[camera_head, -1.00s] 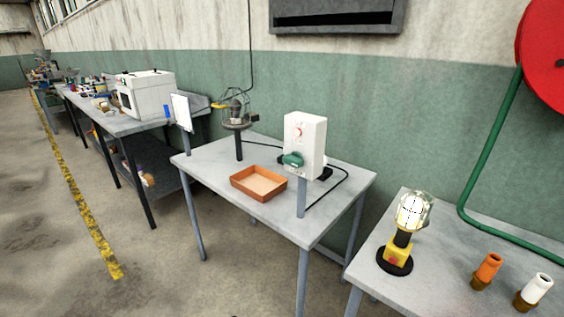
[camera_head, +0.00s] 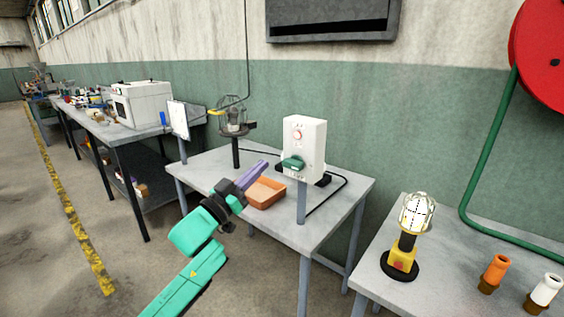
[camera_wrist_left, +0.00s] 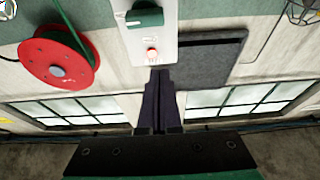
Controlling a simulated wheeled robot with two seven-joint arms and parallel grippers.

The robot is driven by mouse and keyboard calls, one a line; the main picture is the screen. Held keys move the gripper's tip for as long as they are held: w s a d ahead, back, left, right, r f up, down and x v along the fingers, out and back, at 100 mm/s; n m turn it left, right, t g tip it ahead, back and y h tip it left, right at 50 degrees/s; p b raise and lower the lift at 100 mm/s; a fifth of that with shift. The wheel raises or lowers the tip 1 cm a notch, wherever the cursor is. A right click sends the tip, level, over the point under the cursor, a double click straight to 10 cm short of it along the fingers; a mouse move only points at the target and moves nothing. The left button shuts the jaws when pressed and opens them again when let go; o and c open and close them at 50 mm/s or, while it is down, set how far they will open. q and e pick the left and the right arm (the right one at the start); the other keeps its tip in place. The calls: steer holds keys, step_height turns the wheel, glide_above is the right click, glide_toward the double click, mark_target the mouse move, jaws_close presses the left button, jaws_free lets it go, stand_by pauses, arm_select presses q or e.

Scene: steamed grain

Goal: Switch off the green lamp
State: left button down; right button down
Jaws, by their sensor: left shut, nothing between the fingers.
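A dark caged lamp (camera_head: 233,118) stands at that table's back left. A lit caged lamp (camera_head: 416,214) on a yellow base (camera_head: 402,258) stands on the right table; its glow looks whitish. My left gripper (camera_head: 263,164) is shut and empty, in front and left of the box, overlapping the tray in the picture. In the left wrist view, its fingers (camera_wrist_left: 160,74) point toward the box (camera_wrist_left: 150,36), whose knob (camera_wrist_left: 145,14) shows upside down. My right gripper is out of view.
An orange tray (camera_head: 266,196) lies on the middle table (camera_head: 325,212). A black cable curves along its right side. Orange (camera_head: 494,272) and white (camera_head: 545,291) fittings stand on the right table. A red hose reel (camera_head: 545,45) hangs on the wall.

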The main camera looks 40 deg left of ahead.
arm_select(q)
step_height(320, 180, up, 4)
steer(key=p, duration=0.2)
glide_above(294, 164)
steer(key=s+a, duration=0.1)
steer(key=a, duration=0.2)
steer(key=shift+a+f, duration=0.15)
step_height(294, 164, down, 3)
steer(key=shift+f, duration=0.2)
steer(key=shift+s+f, duration=0.1)
steer(key=shift+f, duration=0.45)
